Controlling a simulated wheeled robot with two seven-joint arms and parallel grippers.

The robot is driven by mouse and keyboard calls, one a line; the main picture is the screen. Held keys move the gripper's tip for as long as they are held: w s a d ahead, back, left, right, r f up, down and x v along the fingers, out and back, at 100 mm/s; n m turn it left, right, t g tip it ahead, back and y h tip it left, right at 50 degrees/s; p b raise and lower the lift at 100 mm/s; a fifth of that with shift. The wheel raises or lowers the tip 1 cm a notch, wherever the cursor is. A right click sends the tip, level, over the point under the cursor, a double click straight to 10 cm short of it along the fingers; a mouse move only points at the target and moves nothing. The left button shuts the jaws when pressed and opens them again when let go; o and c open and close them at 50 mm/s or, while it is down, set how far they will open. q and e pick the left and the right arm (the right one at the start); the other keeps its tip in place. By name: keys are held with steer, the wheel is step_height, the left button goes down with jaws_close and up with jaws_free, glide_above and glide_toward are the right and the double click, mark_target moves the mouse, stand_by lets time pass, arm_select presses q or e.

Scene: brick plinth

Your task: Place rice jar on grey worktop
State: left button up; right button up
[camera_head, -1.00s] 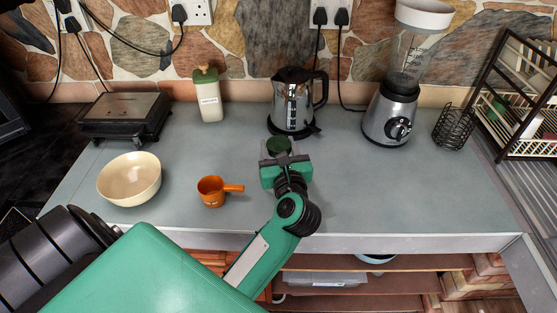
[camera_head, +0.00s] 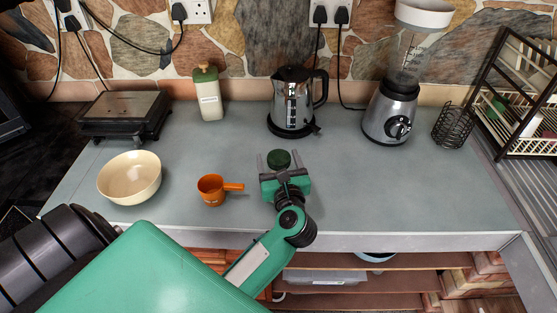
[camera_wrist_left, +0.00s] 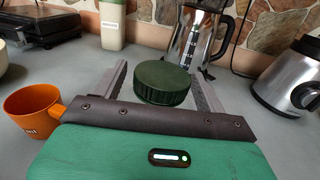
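A jar with a round dark green lid (camera_head: 279,159), which I take to be the rice jar, stands at the grey worktop (camera_head: 370,195); its body is mostly hidden below the lid. My left gripper (camera_head: 279,161) is open, with one finger on each side of the jar. In the left wrist view the lid (camera_wrist_left: 163,83) sits between the spread fingers, with gaps showing beside it. How the jar's base meets the worktop is hidden. My right gripper is not in view.
An orange pot (camera_head: 212,190) and a cream bowl (camera_head: 130,178) are left of the gripper. Behind stand a kettle (camera_head: 291,100), a labelled canister (camera_head: 209,95), a grill (camera_head: 122,115) and a blender (camera_head: 391,110). The worktop's right front is clear.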

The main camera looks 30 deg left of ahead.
arm_select(q)
steer(key=shift+r, duration=0.25)
steer(key=b+v, duration=0.3)
steer(key=v, duration=0.9)
steer(key=shift+b, duration=0.3)
